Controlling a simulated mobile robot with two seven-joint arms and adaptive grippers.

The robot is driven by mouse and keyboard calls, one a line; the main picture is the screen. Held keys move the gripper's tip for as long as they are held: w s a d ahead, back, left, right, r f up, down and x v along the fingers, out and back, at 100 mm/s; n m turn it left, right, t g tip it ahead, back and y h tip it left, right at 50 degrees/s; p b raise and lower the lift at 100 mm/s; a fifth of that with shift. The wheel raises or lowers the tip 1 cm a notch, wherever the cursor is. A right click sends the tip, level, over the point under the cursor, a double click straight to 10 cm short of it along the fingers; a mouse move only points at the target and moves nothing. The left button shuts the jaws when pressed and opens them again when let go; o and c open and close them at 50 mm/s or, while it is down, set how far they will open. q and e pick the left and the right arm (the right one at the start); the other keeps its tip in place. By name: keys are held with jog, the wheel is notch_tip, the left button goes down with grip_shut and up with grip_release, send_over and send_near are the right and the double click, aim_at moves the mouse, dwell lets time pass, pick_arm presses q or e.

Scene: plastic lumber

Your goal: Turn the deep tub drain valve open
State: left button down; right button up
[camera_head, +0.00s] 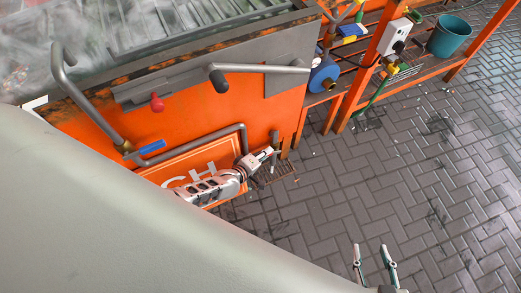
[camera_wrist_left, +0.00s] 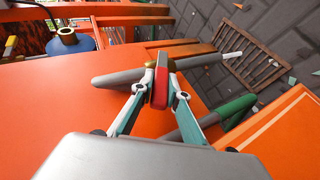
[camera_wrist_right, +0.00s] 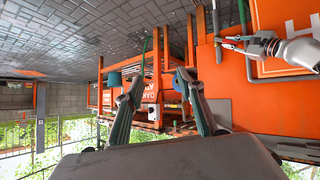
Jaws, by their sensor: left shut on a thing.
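My left gripper (camera_head: 265,157) is at the lower right corner of the orange tub's front (camera_head: 215,115). In the left wrist view its fingers (camera_wrist_left: 160,82) are shut on a red valve handle (camera_wrist_left: 161,88), which stands edge-on between the fingertips. Brass of the valve shows behind the handle, on a grey pipe (camera_wrist_left: 120,78) that runs on to a pale open end above a floor grate. The fingers partly hide the valve body. My right gripper (camera_head: 376,265) is open and empty above the paving, away from the tub; its spread fingers also show in the right wrist view (camera_wrist_right: 157,88).
A second pipe has a blue handle (camera_head: 150,147) at the tub's left side. A red knob (camera_head: 156,103) is on the tub's front. The floor grate (camera_head: 275,172) lies below the left gripper. An orange rack (camera_head: 345,95) and teal bucket (camera_head: 449,36) stand behind. The paving right is clear.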

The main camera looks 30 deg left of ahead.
pick_arm(q)
jog(key=shift+w+d+r+g+p, duration=0.1)
jog(key=shift+w+r+g+p, duration=0.15)
jog(key=shift+r+p, duration=0.2)
jog(key=shift+s+f, duration=0.15)
jog(key=shift+f, duration=0.05)
jog(key=c, duration=2)
grip_release()
jog(key=shift+o, duration=0.2)
jog(key=shift+d+r, duration=0.15)
jog(key=shift+r, duration=4.85)
